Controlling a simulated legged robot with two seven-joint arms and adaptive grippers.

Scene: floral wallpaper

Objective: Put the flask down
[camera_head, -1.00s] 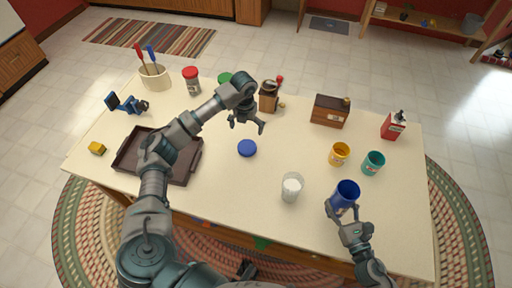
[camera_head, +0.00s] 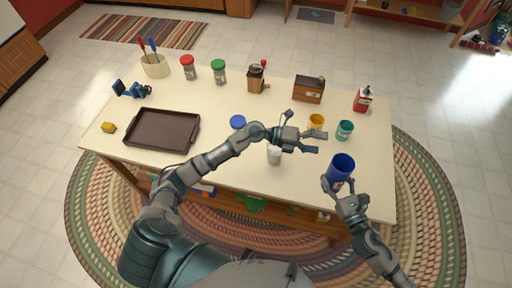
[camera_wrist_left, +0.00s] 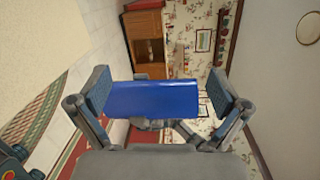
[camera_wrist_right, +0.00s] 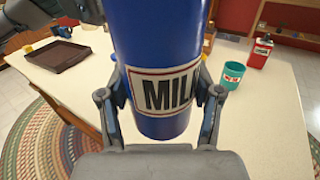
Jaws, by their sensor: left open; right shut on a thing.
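The blue flask (camera_head: 341,166), a cylinder labelled MILK, is near the table's front right. My right gripper (camera_head: 345,188) is shut around its lower part. In the right wrist view the flask (camera_wrist_right: 160,60) stands between the fingers, label facing the camera. I cannot tell whether its base touches the table. My left gripper (camera_head: 316,136) is open and empty, just left of the flask. In the left wrist view the blue flask (camera_wrist_left: 153,98) shows between its spread fingers, with no clear contact.
A glass of white contents (camera_head: 274,156) stands close under my left wrist. A yellow cup (camera_head: 316,121) and a teal cup (camera_head: 345,130) stand behind the flask. A blue lid (camera_head: 238,122) and a brown tray (camera_head: 162,128) lie left. The table's front edge is near.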

